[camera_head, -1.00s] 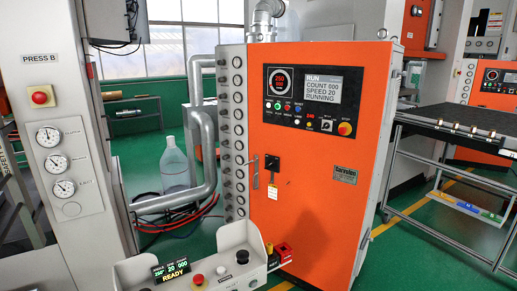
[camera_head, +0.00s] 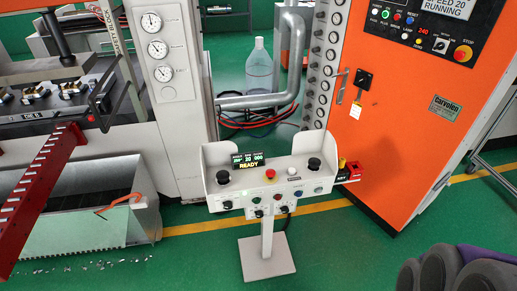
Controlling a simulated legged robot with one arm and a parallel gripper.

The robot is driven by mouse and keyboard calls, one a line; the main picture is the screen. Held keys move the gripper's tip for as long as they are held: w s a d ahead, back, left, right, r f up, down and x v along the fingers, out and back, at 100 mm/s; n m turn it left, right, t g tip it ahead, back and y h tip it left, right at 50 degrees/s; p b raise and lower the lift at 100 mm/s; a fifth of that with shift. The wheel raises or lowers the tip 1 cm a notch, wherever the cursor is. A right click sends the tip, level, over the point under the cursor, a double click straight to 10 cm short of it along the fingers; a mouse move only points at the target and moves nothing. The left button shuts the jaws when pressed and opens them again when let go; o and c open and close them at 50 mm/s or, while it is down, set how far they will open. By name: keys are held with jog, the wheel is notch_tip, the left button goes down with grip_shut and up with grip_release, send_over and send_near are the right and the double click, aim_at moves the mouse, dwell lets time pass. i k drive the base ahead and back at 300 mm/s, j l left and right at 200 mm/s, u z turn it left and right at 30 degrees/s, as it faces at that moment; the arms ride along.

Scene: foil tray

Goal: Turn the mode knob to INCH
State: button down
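A pale pedestal console (camera_head: 268,222) stands in the middle, with a small display (camera_head: 248,161) reading READY. Its top carries black caps at both ends, a red button (camera_head: 270,174) and a white button (camera_head: 292,171). Its front face has several small buttons and dark knobs (camera_head: 278,197); their labels are too small to read, so I cannot tell which is the mode knob or where it points. The orange cabinet's dark control panel (camera_head: 420,30) at the upper right also has small controls. My gripper's fingers are not in view; dark grey rounded parts at the lower right seem to be my arm.
A red block (camera_head: 349,172) juts from the console's right side. The orange cabinet (camera_head: 385,130) stands behind at the right. A press with a metal bin (camera_head: 90,230) and a red rail (camera_head: 45,185) is at the left. Green floor is open around the console's base (camera_head: 266,258).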

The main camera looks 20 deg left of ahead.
aim_at(228, 205)
jog(key=u, duration=1.35)
